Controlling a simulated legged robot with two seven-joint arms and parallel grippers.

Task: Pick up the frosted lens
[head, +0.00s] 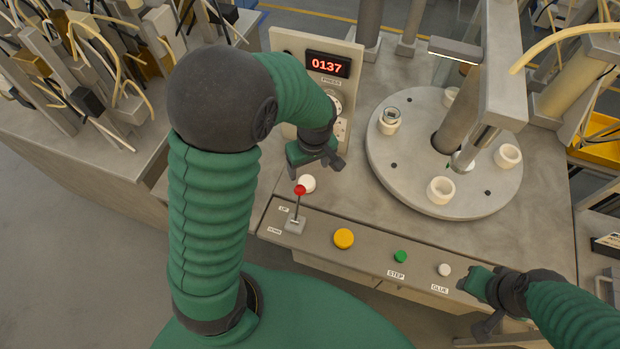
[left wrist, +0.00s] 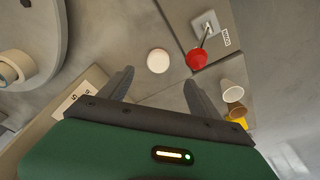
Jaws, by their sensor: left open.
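A small white round piece, which looks like the frosted lens (head: 307,183), lies on the grey bench top just behind the red-knobbed lever. It also shows in the left wrist view (left wrist: 158,60) as a pale disc, just beyond the fingertips and roughly centred between them. My left gripper (head: 316,168) is open and empty, pointing down close above and behind the lens. Its two dark fingers show spread in the left wrist view (left wrist: 158,80). My right gripper (head: 480,304) is at the bench's front right edge, partly seen, away from the lens; its jaws are unclear.
The lever's red knob (head: 300,190) stands very close to the lens. A grey turntable (head: 400,170) with several white sockets is to the right. A panel reading 0137 (head: 327,64) stands behind. Yellow (head: 343,239), green (head: 400,257) and white (head: 444,270) buttons line the front edge.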

